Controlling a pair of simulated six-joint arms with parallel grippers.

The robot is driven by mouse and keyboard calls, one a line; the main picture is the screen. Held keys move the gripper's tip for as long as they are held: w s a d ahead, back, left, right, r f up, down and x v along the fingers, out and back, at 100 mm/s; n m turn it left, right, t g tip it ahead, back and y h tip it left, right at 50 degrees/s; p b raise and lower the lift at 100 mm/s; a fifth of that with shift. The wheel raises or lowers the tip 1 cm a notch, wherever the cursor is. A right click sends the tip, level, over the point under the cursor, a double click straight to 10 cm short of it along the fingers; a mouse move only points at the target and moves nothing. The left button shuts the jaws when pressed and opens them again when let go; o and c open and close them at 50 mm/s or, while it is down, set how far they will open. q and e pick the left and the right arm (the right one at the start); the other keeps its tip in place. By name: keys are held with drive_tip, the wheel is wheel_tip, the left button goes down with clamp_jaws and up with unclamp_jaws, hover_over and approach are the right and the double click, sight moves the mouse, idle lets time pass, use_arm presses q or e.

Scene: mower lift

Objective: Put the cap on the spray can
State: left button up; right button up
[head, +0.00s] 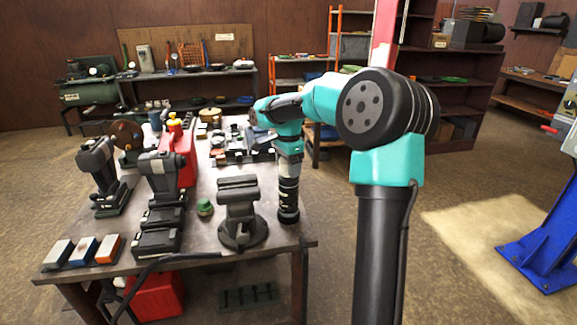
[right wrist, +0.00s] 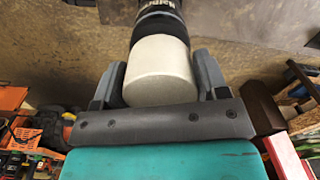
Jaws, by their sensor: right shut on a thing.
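My right gripper (right wrist: 160,82) is shut on the white cap (right wrist: 160,65), with one grey finger on each side. It also shows in the head view (head: 289,166), pointing down over the right side of the bench. The black spray can (head: 288,203) stands upright on the bench below it. In the right wrist view the can (right wrist: 158,20) is in line with the cap, its black body right at the cap's far end. I cannot tell whether the cap is fully seated. My left gripper is out of view.
A grey vise (head: 239,205) stands close left of the can. A small green object (head: 205,207), black drills (head: 163,180) and a red canister (head: 180,150) are further left. The bench (head: 200,262) ends just right of the can; open floor lies beyond.

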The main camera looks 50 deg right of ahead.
drive_tip(key=shift+f, duration=0.65)
idle(0.5)
drive_tip(key=o, duration=0.6)
drive_tip(key=shift+r, duration=5.5)
drive_tip(key=shift+w, duration=0.1)
